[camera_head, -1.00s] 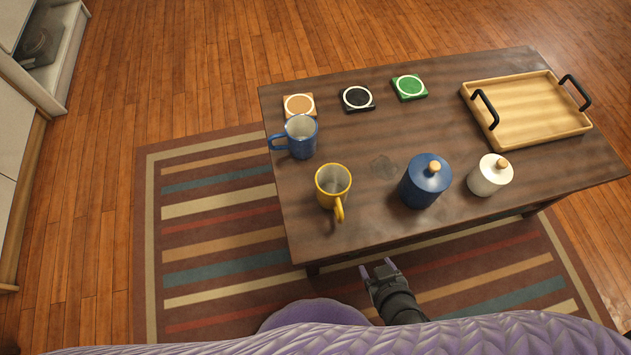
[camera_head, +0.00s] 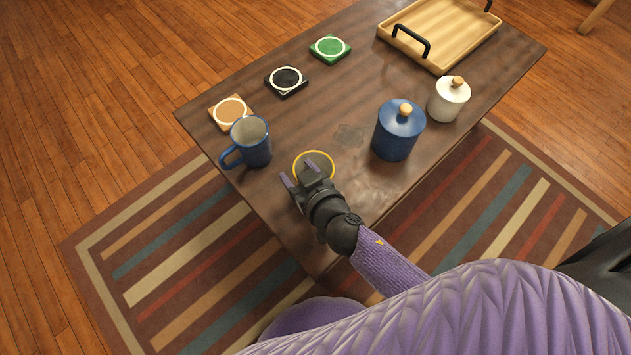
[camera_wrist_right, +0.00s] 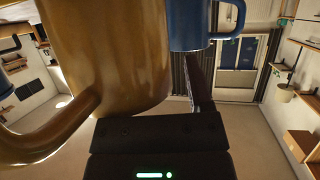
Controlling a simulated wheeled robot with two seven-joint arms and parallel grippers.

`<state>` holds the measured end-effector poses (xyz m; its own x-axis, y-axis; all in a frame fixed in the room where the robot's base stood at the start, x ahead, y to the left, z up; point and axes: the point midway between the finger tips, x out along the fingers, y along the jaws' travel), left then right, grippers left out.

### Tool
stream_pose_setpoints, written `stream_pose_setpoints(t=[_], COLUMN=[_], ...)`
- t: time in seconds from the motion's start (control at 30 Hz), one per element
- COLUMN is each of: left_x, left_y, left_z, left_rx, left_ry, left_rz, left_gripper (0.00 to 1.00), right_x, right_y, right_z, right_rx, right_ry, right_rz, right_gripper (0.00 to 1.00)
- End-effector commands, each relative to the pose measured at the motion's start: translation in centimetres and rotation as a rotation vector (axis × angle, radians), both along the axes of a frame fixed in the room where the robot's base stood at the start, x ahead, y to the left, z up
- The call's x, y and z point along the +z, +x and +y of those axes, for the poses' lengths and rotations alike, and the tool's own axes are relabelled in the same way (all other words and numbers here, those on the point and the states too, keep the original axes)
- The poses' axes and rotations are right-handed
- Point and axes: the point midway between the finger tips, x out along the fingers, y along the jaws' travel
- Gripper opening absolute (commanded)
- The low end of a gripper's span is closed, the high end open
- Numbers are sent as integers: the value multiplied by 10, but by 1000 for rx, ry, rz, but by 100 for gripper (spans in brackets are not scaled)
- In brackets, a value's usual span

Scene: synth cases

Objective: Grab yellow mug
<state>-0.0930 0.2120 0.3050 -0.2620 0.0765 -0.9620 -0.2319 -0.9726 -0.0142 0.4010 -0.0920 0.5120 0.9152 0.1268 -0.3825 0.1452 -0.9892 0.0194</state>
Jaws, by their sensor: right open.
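The yellow mug (camera_head: 315,153) stands on the dark wooden table; in the head view mostly its rim shows, the rest hidden behind my right gripper. My right gripper (camera_head: 302,173) is open, right at the mug's near side and over its rim. In the right wrist view the mug (camera_wrist_right: 115,55) fills the upper left, very close, with its handle at lower left. One dark finger (camera_wrist_right: 198,82) shows to the right of the mug; the other is hidden. I cannot tell whether the fingers touch the mug. My left gripper is not in view.
A blue mug (camera_head: 251,145) stands just beyond, at upper left. A blue lidded jar (camera_head: 396,135) and a white lidded jar (camera_head: 447,101) stand to the right. Several coasters, including a black one (camera_head: 286,81), and a wooden tray (camera_head: 440,61) lie farther back.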

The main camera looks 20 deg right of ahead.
Motion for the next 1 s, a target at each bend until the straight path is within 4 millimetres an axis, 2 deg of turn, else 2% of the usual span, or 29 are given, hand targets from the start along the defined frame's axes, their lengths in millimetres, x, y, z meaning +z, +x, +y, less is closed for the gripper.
stream_pose_setpoints(t=[0.2, 0.5, 1.0], left_x=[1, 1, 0], left_y=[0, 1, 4], left_z=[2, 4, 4], left_rx=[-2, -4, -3], left_ry=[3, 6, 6], left_rz=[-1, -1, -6], left_gripper=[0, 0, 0], right_x=[0, 0, 0], right_y=[1, 1, 0], right_z=[0, 0, 0], right_rx=[0, 0, 0], right_ry=[0, 0, -1], right_rz=[0, 0, 1], right_gripper=[63, 0, 0])
